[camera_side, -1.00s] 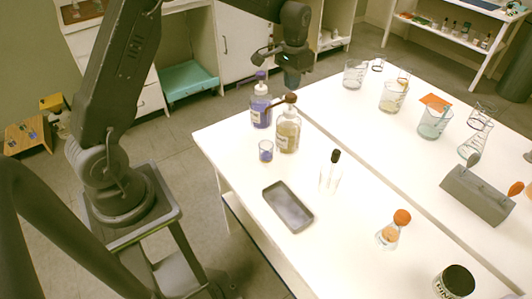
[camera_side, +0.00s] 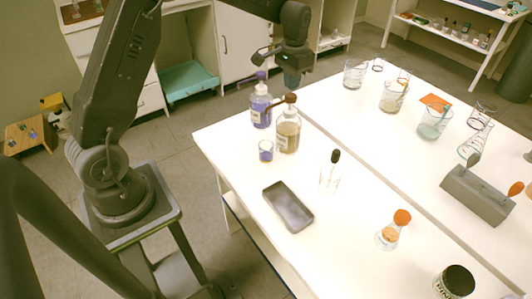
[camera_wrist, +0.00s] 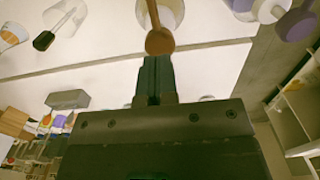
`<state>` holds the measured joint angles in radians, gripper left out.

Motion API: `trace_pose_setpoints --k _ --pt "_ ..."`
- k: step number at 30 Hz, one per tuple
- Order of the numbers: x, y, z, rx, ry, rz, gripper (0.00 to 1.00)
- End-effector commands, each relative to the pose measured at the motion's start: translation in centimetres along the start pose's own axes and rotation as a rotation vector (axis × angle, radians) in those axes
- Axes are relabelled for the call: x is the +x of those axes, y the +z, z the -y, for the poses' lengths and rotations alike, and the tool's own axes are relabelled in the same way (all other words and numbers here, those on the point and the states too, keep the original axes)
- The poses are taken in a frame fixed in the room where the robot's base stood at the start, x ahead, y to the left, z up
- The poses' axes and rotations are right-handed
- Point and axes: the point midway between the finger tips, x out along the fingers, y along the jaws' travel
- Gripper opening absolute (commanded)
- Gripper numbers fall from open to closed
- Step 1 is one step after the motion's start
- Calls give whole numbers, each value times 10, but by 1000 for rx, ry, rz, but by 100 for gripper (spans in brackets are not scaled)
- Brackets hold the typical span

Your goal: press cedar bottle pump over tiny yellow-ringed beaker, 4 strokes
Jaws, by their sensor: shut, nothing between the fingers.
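The bottle with yellowish liquid and a brown pump (camera_side: 288,135), likely the cedar one, stands upright on the white table. Its brown pump head also shows in the wrist view (camera_wrist: 160,41). My gripper (camera_side: 292,82) is shut and empty, its tips pointing down just above the brown pump in the side view. In the wrist view the shut fingers (camera_wrist: 156,62) end beside the pump head; I cannot tell whether they touch.
A purple bottle with a purple pump (camera_side: 261,110) stands close behind-left. Several beakers, including one with a pale filling (camera_side: 394,97), line the far side.

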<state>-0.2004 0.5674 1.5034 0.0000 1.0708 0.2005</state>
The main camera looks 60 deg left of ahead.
Motion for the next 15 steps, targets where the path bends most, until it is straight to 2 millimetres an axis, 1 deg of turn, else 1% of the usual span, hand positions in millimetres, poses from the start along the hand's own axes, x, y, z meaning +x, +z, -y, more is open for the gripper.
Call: trace_pose_setpoints --k 8,15 --pt "1 0 0 0 0 0 0" --pt "8 0 0 0 0 1 0"
